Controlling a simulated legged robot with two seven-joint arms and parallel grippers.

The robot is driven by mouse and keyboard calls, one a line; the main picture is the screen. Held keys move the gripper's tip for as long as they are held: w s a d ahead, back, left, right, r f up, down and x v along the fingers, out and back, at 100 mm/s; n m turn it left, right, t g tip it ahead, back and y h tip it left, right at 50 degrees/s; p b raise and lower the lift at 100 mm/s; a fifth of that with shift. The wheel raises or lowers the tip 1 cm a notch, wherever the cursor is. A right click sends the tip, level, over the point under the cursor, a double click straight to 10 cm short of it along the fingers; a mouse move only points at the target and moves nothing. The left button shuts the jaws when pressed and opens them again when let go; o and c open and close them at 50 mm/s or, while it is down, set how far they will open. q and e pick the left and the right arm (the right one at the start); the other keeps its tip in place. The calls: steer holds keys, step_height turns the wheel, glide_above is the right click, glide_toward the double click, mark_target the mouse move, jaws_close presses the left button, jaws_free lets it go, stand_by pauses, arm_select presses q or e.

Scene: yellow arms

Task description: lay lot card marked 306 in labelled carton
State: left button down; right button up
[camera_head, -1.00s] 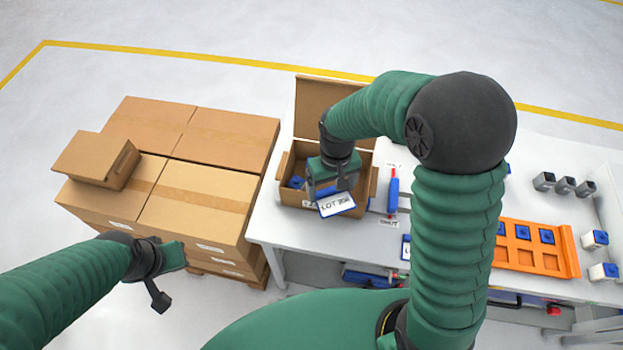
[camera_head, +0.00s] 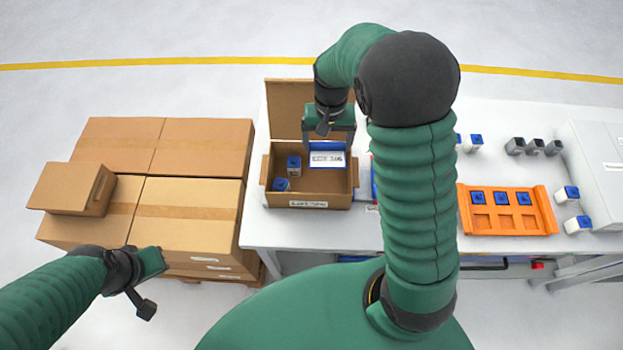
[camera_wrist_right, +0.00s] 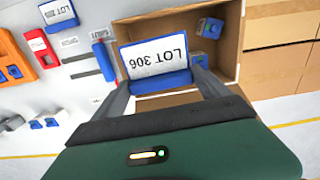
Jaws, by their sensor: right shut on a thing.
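My right gripper (camera_head: 328,143) is shut on the lot card (camera_head: 327,159), a white plate with a blue edge. In the right wrist view the card (camera_wrist_right: 155,56) reads LOT 306, between the two fingers (camera_wrist_right: 160,82). The card is over the right part of the open carton (camera_head: 340,201); I cannot tell whether it touches anything. The carton's lid flap stands up at the back, and its front label (camera_head: 309,204) is too small to read surely. Blue-topped items (camera_head: 293,163) lie in its left part. My left gripper (camera_head: 148,266) hangs by the stacked boxes, its jaws unclear.
Stacked cardboard boxes (camera_head: 195,212) stand left of the table. An orange tray (camera_head: 508,222) with blue parts and several grey cups (camera_head: 534,147) lie to the right. Another lot card (camera_wrist_right: 58,13) and a blue-handled tool (camera_wrist_right: 103,60) lie beside the carton.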

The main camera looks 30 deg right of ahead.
steer(key=p, duration=0.2)
glide_above(325, 180)
step_height(325, 180, down, 10)
steer(key=shift+m, duration=0.3)
step_height(325, 180, down, 7)
steer(key=shift+d+f+p, duration=0.1)
steer(key=shift+f+p, duration=0.1)
steer(key=shift+p, duration=0.1)
steer(key=shift+a, duration=0.25)
steer(key=o, duration=1.1)
arm_select(q)
steer(key=shift+w+a+r, duration=0.1)
steer(key=shift+a+r, duration=0.15)
steer(key=shift+r, duration=0.4)
steer(key=shift+a+r, duration=0.2)
steer(key=shift+r, duration=0.4)
steer(key=shift+d, duration=0.1)
steer(key=shift+r, duration=0.1)
arm_select(e)
steer(key=shift+d, duration=0.1)
